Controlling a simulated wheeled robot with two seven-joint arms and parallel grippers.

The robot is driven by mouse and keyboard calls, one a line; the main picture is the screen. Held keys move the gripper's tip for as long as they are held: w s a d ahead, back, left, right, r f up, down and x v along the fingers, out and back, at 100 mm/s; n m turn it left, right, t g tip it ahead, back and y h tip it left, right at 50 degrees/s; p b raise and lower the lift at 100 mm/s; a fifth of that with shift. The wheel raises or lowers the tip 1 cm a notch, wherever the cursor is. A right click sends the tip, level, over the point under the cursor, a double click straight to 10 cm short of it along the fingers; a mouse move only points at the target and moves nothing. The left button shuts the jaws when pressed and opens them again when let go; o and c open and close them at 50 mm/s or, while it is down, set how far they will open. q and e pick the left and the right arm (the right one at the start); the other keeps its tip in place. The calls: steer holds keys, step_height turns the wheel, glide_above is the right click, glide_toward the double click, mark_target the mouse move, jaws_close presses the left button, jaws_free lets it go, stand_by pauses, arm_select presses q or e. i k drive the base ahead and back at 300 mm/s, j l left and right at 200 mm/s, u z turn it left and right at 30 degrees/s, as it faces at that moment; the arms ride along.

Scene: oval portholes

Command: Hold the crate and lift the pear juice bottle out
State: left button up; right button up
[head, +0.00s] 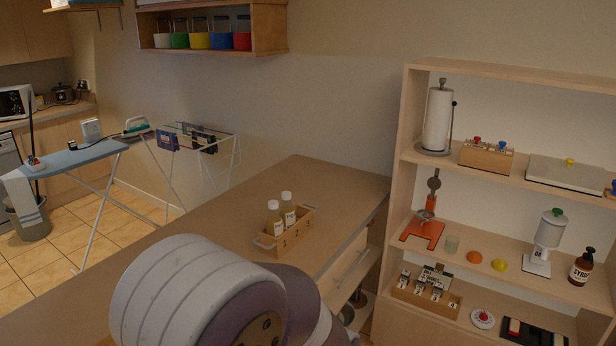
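A small wooden crate (296,235) stands on the counter, with a pale handle at each end. Two bottles with pale caps stand in it, a front bottle (273,216) and a back bottle (287,203), both upright with yellowish contents. Their labels are too small to read, so I cannot tell which is the pear juice. Part of my own arm fills the lower middle of the view, in front of the crate. Neither of my grippers shows.
The wooden counter (305,180) is clear around the crate. At the right stands a shelf unit (408,160) with a paper towel roll (438,118), an orange press (424,228) and other items. An ironing board (75,156) and a drying rack (200,140) stand at the left.

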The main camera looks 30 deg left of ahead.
mark_target(287, 212)
steer(key=i+u, duration=0.25)
steer(key=i, duration=0.2)
steer(key=i+l+u, duration=0.25)
steer(key=i, duration=0.2)
steer(key=i+l+u, duration=0.25)
steer(key=i, duration=0.15)
steer(key=i+u, duration=0.25)
steer(key=u, duration=0.2)
steer(key=i+u, duration=0.4)
steer(key=i+l+u, duration=0.1)
steer(key=u, duration=0.35)
steer(key=i+l+u, duration=0.2)
steer(key=l+u, duration=0.2)
steer(key=i+l+u, duration=0.2)
steer(key=u, duration=0.25)
steer(key=i+l+u, duration=0.1)
steer(key=l+u, duration=0.3)
